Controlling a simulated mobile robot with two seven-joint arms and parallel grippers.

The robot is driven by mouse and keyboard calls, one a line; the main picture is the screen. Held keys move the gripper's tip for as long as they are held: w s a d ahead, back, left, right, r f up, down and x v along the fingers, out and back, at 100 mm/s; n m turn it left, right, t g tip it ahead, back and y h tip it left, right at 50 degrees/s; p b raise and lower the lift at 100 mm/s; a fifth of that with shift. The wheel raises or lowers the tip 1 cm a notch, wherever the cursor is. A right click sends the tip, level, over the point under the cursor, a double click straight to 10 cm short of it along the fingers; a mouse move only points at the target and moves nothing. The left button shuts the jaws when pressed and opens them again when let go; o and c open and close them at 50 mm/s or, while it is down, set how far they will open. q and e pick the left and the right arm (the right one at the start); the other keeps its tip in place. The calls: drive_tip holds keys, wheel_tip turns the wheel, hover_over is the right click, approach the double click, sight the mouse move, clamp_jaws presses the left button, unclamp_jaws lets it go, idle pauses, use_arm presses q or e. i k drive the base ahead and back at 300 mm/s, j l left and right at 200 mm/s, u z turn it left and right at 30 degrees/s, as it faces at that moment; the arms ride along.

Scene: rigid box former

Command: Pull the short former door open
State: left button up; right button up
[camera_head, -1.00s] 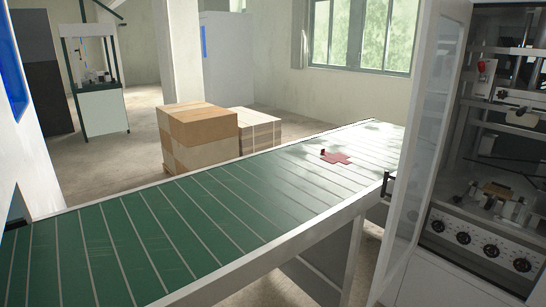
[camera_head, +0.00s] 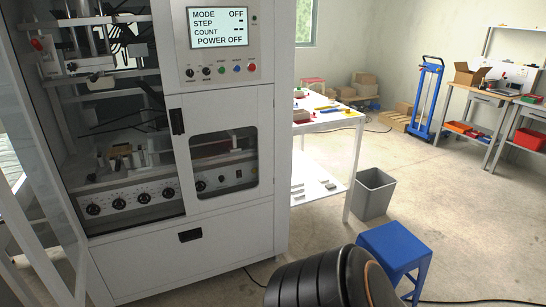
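The white former machine (camera_head: 230,104) fills the left half of the view. Its short door (camera_head: 178,178) is white with a rounded window, sits below the display panel and looks shut. A black upright handle (camera_head: 177,121) is at the door's upper left edge. Through the window, parts of the machine's inside and a row of controls show. A taller glazed door (camera_head: 40,185) at the far left stands swung open, showing the machine's interior with its knobs. Neither of my grippers is in view. A dark ribbed part of my arm shows at the bottom middle.
The display (camera_head: 217,27) reads POWER OFF. A lower panel with a dark recessed pull (camera_head: 190,235) is under the short door. To the right are a white table (camera_head: 322,118), a grey bin (camera_head: 374,194) and a blue stool (camera_head: 397,243). Open floor lies farther right.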

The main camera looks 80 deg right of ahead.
sight(189, 114)
drive_tip(key=z, duration=2.1)
drive_tip(key=i+u, duration=0.15)
drive_tip(key=u, duration=0.35)
drive_tip(key=i+u, duration=0.15)
drive_tip(key=u, duration=0.35)
drive_tip(key=i+l+u, duration=0.45)
drive_tip(key=i+l, duration=0.3)
